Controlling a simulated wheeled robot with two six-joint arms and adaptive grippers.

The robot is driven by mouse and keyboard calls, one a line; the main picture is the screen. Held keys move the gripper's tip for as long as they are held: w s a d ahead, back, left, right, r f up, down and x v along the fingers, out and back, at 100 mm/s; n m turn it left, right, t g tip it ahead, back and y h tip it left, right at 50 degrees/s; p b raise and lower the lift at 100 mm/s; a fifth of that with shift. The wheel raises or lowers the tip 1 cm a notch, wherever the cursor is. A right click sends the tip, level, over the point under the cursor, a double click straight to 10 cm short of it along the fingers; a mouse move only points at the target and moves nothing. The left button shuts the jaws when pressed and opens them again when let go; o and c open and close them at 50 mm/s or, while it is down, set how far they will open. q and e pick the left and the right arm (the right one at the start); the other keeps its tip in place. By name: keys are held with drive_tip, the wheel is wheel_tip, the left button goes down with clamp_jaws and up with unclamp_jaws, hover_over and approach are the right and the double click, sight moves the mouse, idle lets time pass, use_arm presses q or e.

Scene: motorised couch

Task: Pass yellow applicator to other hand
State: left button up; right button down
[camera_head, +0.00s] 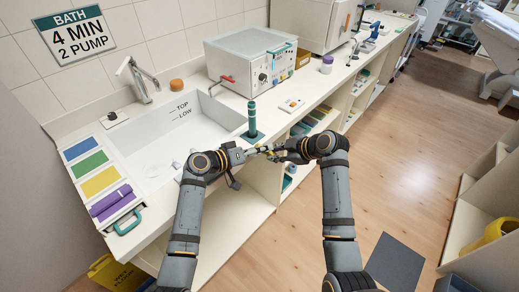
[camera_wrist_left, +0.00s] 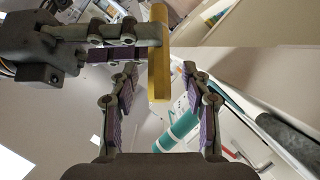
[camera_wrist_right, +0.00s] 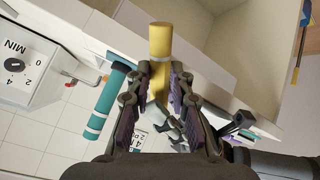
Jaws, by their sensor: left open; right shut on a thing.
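The yellow applicator is a short rod, seen upright in the left wrist view (camera_wrist_left: 159,70) and the right wrist view (camera_wrist_right: 160,42). My right gripper (camera_wrist_right: 160,75) is shut on it; its fingers also enter from the upper left of the left wrist view. My left gripper (camera_wrist_left: 161,82) is open. The rod's lower end appears in the gap between its fingers, with space on both sides and no visible contact. In the head view both grippers meet at the counter's front edge, left (camera_head: 250,152) and right (camera_head: 288,150), and the applicator is hard to make out.
A teal cylinder on a base (camera_head: 252,121) stands on the counter just behind the grippers. A sink (camera_head: 165,140) lies to the left, and a white box machine (camera_head: 250,62) stands behind. Open shelves (camera_head: 310,122) are below the counter.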

use_arm(q)
clamp_jaws()
use_arm(e)
drive_tip(key=c, duration=1.1)
unclamp_jaws()
